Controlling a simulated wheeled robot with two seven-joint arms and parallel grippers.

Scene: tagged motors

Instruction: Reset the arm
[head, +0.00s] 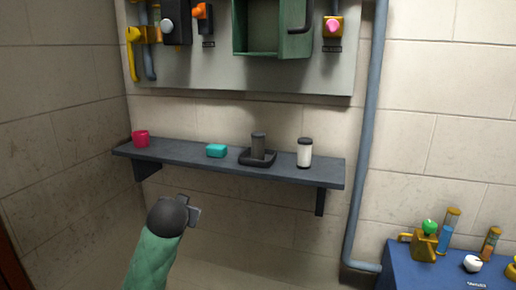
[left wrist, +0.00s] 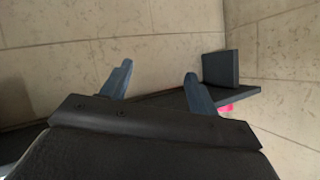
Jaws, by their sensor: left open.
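My left arm, in a green sleeve, comes up from the bottom of the head view. Its dark gripper (head: 195,210) is in front of and below the wall shelf, apart from it. In the left wrist view the two blue-grey fingers of my left gripper (left wrist: 155,85) stand apart with nothing between them. The dark shelf (head: 230,166) carries a red cup (head: 140,139), a teal block (head: 216,151), a grey cylinder on a dark base (head: 258,147) and a white jar with a dark lid (head: 304,153). My right gripper is not in view.
A grey wall panel (head: 250,78) above the shelf holds a green open box (head: 240,40) and several coloured fittings. A blue-grey pipe (head: 366,130) runs down the wall. A blue bench (head: 400,271) with several small items stands at lower right. The shelf has dark brackets (head: 320,200).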

